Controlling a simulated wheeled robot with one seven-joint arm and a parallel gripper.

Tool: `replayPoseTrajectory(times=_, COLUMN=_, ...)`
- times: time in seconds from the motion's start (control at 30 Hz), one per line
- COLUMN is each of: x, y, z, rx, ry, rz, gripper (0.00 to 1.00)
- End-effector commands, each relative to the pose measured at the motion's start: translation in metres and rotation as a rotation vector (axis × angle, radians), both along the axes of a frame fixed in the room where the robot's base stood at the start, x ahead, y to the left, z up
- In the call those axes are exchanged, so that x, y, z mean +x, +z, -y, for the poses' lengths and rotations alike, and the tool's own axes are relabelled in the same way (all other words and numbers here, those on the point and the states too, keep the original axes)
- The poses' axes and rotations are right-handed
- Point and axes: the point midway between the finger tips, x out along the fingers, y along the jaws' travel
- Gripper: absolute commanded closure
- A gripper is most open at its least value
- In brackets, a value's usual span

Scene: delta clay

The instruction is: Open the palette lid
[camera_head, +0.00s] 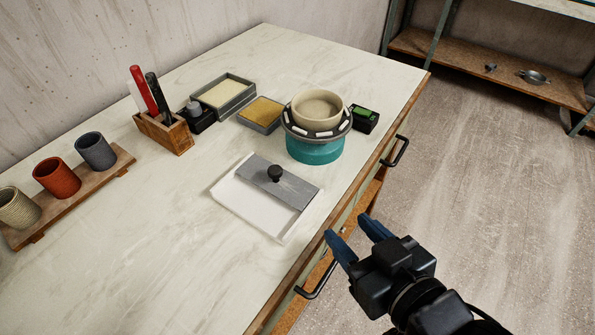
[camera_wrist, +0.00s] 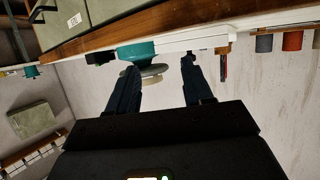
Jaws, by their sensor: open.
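The palette (camera_head: 248,211) is a shallow white tray lying on the table near its front edge. Its grey flat lid (camera_head: 295,188) has a black round knob (camera_head: 274,173) and lies over the far part of the tray, leaving a white strip bare on the near side. My gripper (camera_head: 346,226), with blue fingers, is open and empty, to the right of the palette and off the table's front edge.
A teal banding wheel (camera_head: 315,151) with a clay bowl (camera_head: 317,107) stands behind the palette. Trays, a tool block (camera_head: 163,133) and a cup board (camera_head: 75,196) stand farther back and left. Drawer handles (camera_head: 316,281) stick out below the table edge. Bare tabletop lies left of the palette.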

Motion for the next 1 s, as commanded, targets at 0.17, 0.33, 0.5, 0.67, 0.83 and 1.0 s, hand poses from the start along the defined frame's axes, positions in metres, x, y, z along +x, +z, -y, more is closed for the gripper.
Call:
replayPoseTrajectory(times=0.17, x=0.033, y=0.028, z=-0.045, rx=0.007, ry=0.081, rz=-0.014, gripper=0.49)
replayPoseTrajectory(times=0.33, x=0.044, y=0.039, z=-0.065, rx=0.005, ry=0.116, rz=-0.026, gripper=0.49)
replayPoseTrajectory(times=0.5, x=0.055, y=0.036, z=-0.074, rx=0.004, ry=0.123, rz=-0.031, gripper=0.49)
replayPoseTrajectory(times=0.67, x=0.074, y=0.027, z=-0.086, rx=0.006, ry=0.124, rz=-0.031, gripper=0.49)
replayPoseTrajectory(times=0.83, x=0.094, y=0.017, z=-0.096, rx=0.005, ry=0.123, rz=-0.030, gripper=0.49)
replayPoseTrajectory(times=1.0, x=0.105, y=0.012, z=-0.102, rx=0.006, ry=0.123, rz=-0.030, gripper=0.49)
